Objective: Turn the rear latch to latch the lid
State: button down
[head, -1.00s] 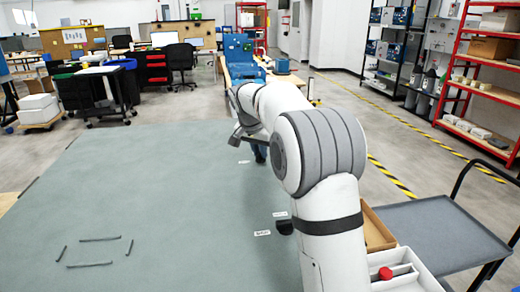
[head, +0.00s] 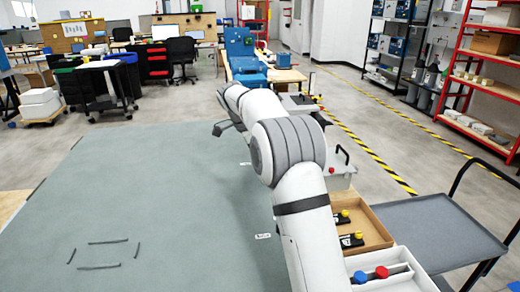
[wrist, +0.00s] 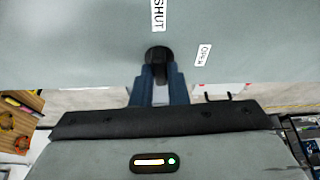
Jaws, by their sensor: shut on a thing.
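The rear latch (wrist: 157,54), a small black handle, stands on the grey-green lid (wrist: 75,45) in the wrist view. A "SHUT" label (wrist: 158,14) lies just beyond its end and an "OPEN" label (wrist: 203,55) to its right. My gripper (wrist: 158,74) has its blue fingers shut on the latch, one on each side. The latch's lower part is hidden between the fingers. In the head view the lid (head: 170,210) spreads across the left, with a small white label (head: 263,236) near its right side. There my arm hides the gripper and latch.
Right of the lid are a brown box (head: 372,227) with black and yellow parts and a white bin (head: 405,282) with a blue and a red knob. A grey cart (head: 440,230) stands further right. The lid's surface left of my arm is clear.

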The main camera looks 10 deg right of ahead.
jog(key=shift+m, duration=0.6)
jog(key=c, duration=1.4)
grip_release()
jog(key=shift+c, duration=0.2)
jog(key=v, duration=0.7)
jog(key=shift+w+r, duration=0.15)
jog(key=shift+r, duration=0.25)
jog(key=shift+a, duration=0.15)
